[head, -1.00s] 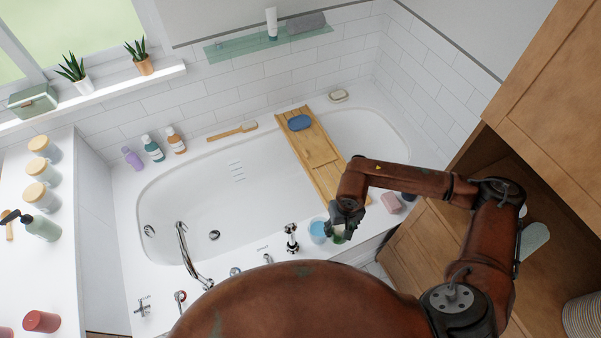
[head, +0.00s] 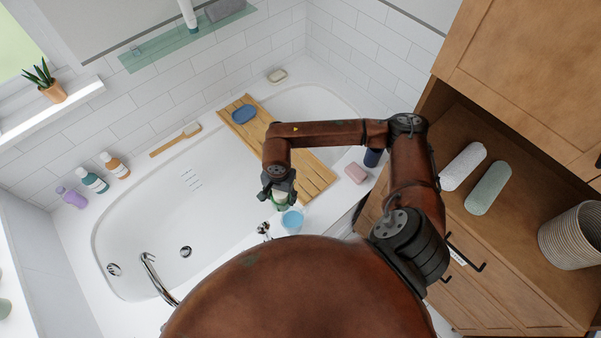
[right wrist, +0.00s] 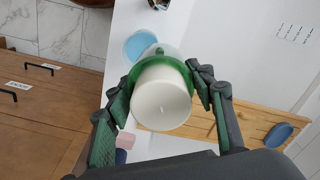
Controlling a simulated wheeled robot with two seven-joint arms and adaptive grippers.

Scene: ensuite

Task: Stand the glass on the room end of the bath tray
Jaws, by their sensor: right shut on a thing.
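My right gripper (head: 278,197) is shut on a green glass (head: 280,206), beside the near end of the wooden bath tray (head: 316,178) in the head view. In the right wrist view the fingers (right wrist: 165,88) are on either side of the green glass (right wrist: 182,66), and a white candle-like cylinder (right wrist: 161,104) sticks out of it towards the camera. The tray lies across the bath; a blue oval dish (head: 243,114) is at its far end. The tray's near end looks bare. It also shows in the right wrist view (right wrist: 248,122). My left gripper is out of view.
A blue cup (head: 292,220) stands on the near bath rim, close to the held glass. A pink soap bar (head: 355,173) and a dark blue item (head: 373,157) are right of the tray. The tap (head: 152,270) rises at the lower left. A wooden cabinet (head: 480,235) is at right.

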